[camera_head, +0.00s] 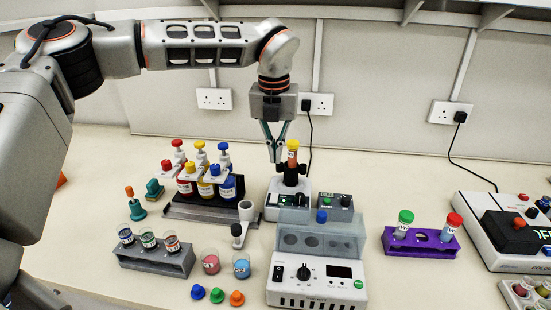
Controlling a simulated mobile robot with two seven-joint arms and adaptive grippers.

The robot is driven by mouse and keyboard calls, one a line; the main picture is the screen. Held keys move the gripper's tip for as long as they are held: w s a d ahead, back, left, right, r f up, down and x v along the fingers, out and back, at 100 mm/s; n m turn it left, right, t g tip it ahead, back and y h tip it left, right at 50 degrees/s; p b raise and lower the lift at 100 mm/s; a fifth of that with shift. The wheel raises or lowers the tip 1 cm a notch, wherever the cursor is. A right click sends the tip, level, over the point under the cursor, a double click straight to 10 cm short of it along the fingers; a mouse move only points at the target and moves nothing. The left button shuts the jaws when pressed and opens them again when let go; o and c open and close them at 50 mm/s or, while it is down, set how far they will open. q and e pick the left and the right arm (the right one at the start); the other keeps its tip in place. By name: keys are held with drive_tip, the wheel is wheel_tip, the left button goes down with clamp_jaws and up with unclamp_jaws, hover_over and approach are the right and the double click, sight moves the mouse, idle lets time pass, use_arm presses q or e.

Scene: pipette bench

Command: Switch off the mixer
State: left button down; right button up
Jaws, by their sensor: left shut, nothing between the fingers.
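The mixer appears to be the small white unit (276,187) at the back centre, with a dark cup on top and a dark front panel (287,200). My left gripper (275,160) points down just left of the tube, above the mixer. Its fingers are shut and empty. Whether it touches the tube is unclear. My right gripper is not in view.
A white device with a clear lid (317,285) stands in front of the mixer. A small control box (340,207) stands to its right. A bottle rack (190,214) is at left, a purple tube rack (421,246) at right. Some bench between them is clear.

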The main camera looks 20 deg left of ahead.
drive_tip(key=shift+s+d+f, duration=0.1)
use_arm(q)
drive_tip(key=shift+w+r, duration=0.1)
drive_tip(key=shift+w, duration=0.05)
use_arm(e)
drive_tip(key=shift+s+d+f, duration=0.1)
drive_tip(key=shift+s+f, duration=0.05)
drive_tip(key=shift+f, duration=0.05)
use_arm(q)
drive_tip(key=shift+w+a+r, duration=0.3)
drive_tip(key=shift+w+a, duration=0.05)
drive_tip(key=shift+a, duration=0.25)
drive_tip(key=shift+f, duration=0.1)
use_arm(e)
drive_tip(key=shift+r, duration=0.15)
use_arm(q)
drive_tip(key=p, duration=0.2)
approach(274, 195)
drive_tip(key=f, duration=0.6)
drive_tip(key=shift+w, duration=0.4)
drive_tip(key=shift+a+f, duration=0.1)
drive_tip(key=shift+f, duration=0.3)
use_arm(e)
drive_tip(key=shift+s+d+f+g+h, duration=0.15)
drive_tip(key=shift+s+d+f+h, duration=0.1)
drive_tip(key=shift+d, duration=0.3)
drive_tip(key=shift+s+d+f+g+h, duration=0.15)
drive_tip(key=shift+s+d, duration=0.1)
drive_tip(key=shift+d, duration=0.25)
